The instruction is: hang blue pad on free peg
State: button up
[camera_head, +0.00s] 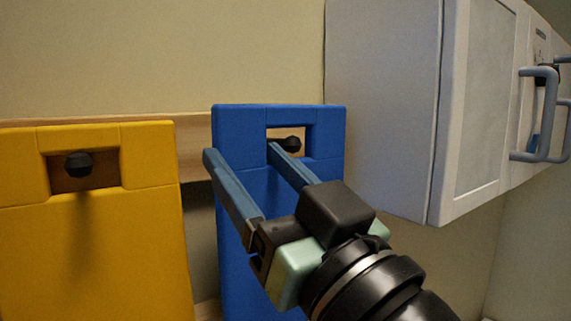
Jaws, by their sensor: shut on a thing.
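The blue pad (225,125) is upright in front of the wooden rail, right of the yellow pad. It has a rectangular opening near its top. A black peg (291,143) shows inside that opening, toward its right side. I cannot tell whether the pad's weight rests on the peg. My gripper (240,153) is shut on the blue pad's upper left part, one finger at its left edge and the other at the opening. My gripper and wrist hide much of the pad's lower right.
The yellow pad (100,240) hangs at the left, with a black peg (78,164) through its opening. The wooden rail (192,145) runs along the wall behind. A white cabinet (385,100) with grey handles (541,115) stands close on the right.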

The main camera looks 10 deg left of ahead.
aim_at(245, 182)
jog(key=shift+w+a, duration=0.75)
jog(key=shift+a, duration=0.05)
jog(key=shift+w+a+f+b, duration=0.3)
jog(key=shift+f+b, duration=0.2)
jog(key=shift+w+a, duration=0.15)
jog(key=o, duration=1.5)
jog(key=shift+o, duration=0.2)
